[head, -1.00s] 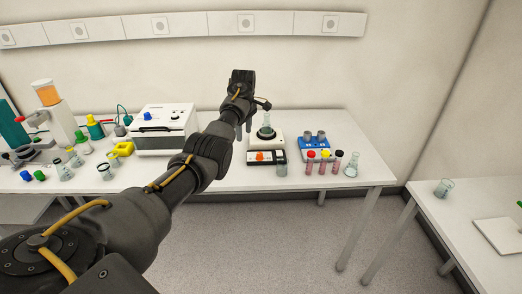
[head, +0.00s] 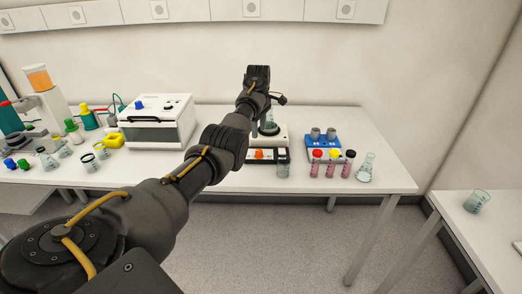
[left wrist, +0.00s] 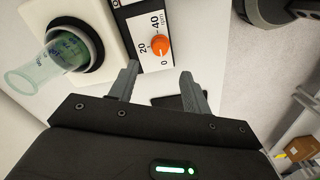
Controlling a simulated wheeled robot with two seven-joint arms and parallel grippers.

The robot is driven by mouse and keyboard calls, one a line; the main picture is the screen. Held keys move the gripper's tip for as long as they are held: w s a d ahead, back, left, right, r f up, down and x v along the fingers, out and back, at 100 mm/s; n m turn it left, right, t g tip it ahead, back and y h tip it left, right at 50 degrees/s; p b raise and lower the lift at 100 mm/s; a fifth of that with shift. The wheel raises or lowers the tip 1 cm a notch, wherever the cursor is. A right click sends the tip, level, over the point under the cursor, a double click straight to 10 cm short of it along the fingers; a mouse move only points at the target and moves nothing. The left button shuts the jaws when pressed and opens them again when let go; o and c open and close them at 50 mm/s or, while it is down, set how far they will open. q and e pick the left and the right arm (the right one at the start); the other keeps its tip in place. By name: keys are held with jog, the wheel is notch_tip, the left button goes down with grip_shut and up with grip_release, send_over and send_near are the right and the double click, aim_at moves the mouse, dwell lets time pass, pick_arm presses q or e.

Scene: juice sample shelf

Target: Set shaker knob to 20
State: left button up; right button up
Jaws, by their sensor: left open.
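The shaker is the white unit (head: 280,134) on the bench, partly hidden behind my left arm. Its black and white front panel carries an orange knob (head: 259,154). In the left wrist view the orange knob (left wrist: 160,47) sits beside a scale marked 0, 20, 40 rpm; its exact setting is hard to read. A flask with green liquid (left wrist: 62,50) stands on the shaker. My left gripper (left wrist: 158,72) is open and empty, its fingertips on either side of the knob's line and short of it. My right gripper is out of view.
A clear beaker (head: 282,167) stands close in front of the shaker panel. To the right are a blue device (head: 323,140), several capped tubes and a flask (head: 366,168). A white box instrument (head: 158,122) stands to the left.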

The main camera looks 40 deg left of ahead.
aim_at(259, 150)
pick_arm(q)
notch_tip(259, 150, down, 9)
jog(key=shift+r+p, duration=0.2)
jog(key=shift+p, duration=0.45)
jog(key=shift+d+f, duration=0.1)
jog(key=shift+f, duration=0.6)
jog(key=shift+c, duration=0.5)
jog(key=c, duration=0.9)
